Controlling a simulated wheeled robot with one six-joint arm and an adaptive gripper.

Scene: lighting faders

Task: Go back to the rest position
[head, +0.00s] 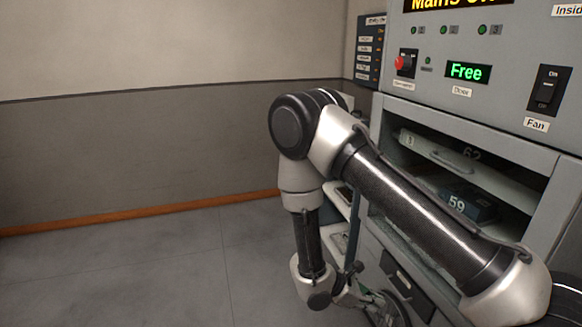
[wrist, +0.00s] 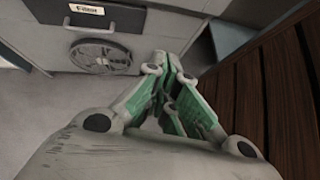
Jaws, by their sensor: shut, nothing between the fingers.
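My gripper (wrist: 170,65) shows in the wrist view with its green-sided fingers drawn together and nothing between them. In the head view my arm bends down in front of the grey cabinet (head: 500,105), and its far end is low by the cabinet's foot. The fingertips cannot be made out clearly there.
The cabinet carries a green "Free" display (head: 467,71), a red knob (head: 405,64) and a fan switch (head: 548,88). Its open bay holds units marked 62 and 59 (head: 470,203). Dark wooden slats (wrist: 275,85) stand close right of my gripper. The floor (head: 130,265) at left is clear.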

